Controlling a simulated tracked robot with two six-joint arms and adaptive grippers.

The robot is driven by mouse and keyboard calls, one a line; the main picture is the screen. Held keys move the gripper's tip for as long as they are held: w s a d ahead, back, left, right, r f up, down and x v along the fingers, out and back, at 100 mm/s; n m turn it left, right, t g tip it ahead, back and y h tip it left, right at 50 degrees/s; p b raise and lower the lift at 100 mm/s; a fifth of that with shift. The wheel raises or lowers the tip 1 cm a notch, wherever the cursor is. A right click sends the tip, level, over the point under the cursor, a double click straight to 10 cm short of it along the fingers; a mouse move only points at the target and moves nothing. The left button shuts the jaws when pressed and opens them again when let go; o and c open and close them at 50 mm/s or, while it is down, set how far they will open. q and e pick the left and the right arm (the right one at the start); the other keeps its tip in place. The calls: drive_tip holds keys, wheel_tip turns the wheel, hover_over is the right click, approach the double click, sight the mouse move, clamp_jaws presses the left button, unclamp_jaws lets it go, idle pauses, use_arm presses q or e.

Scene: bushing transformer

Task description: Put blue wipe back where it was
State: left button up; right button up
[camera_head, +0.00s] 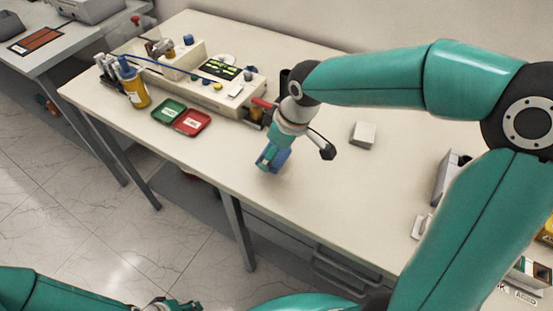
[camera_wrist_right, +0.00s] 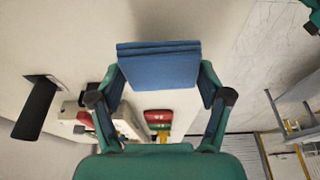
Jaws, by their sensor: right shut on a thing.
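The blue wipe (camera_head: 280,159) is a folded stack of blue cloth. My right gripper (camera_head: 270,161) is shut on it at the front part of the white workbench (camera_head: 325,190). In the right wrist view the wipe (camera_wrist_right: 158,66) lies between the two fingers of the gripper (camera_wrist_right: 160,82). I cannot tell whether the wipe touches the bench top. Of my left arm, only part shows at the bottom left of the head view, and the left gripper's fingers are not visible.
A small white block (camera_head: 363,134) lies right of my right gripper. Green (camera_head: 168,110) and red (camera_head: 192,122) trays lie to the left, near a yellow bottle (camera_head: 134,88) and a cream equipment panel (camera_head: 207,91). The front middle of the bench is clear.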

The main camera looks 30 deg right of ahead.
sight(275, 161)
drive_tip(key=shift+f, duration=1.9)
drive_tip(key=o, duration=1.1)
drive_tip(key=shift+f, duration=0.1)
drive_tip(key=v, duration=1.2)
